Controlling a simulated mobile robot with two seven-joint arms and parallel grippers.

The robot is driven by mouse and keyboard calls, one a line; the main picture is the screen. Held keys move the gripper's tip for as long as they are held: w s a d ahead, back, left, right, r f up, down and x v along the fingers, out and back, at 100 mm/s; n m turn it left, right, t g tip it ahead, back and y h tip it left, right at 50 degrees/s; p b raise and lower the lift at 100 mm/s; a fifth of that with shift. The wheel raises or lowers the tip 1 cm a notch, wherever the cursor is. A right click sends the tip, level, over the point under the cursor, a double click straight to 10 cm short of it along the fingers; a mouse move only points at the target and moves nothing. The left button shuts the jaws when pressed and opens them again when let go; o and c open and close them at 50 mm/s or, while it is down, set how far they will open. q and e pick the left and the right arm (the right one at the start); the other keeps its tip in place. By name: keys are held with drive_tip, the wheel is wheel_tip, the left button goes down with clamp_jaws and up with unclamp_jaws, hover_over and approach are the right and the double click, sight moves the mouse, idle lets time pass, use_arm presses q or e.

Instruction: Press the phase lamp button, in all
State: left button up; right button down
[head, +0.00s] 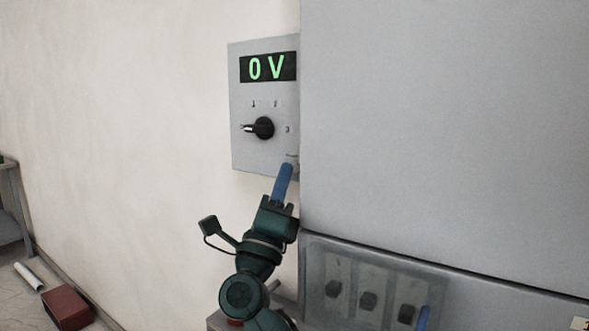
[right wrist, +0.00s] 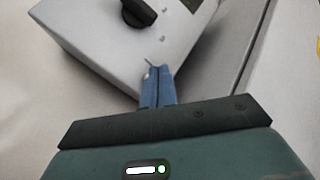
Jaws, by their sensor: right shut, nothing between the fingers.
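A grey wall panel (head: 243,100) carries a green display (head: 268,67) reading "0 V" and a black rotary knob (head: 264,127) with its light pointer turned left. The knob and panel also show at the top of the right wrist view (right wrist: 138,12). My right gripper (head: 288,166) has its blue fingers shut and empty, with the tips at the panel's lower right corner. In the right wrist view its tips (right wrist: 158,70) are beside a small light button-like part (right wrist: 147,75). The tips partly hide this spot, and I cannot tell whether they touch it.
A large grey cabinet (head: 440,110) stands directly right of the panel. Below it, a clear-covered box holds several dark switches (head: 368,301). A red box (head: 66,307) and a white tube (head: 28,276) lie on the floor at left. The wall left of the panel is clear.

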drive_tip(key=shift+w+d, duration=0.25)
drive_tip(key=shift+w, duration=0.05)
drive_tip(key=shift+w+d, duration=0.25)
drive_tip(key=shift+w, duration=0.1)
idle(0.8)
drive_tip(key=shift+s+a, duration=0.45)
drive_tip(key=shift+s, duration=0.25)
drive_tip(key=shift+a, duration=0.1)
drive_tip(key=shift+s+a, duration=0.7)
drive_tip(key=shift+s, duration=0.35)
drive_tip(key=shift+s+a, duration=0.7)
drive_tip(key=shift+s, duration=0.3)
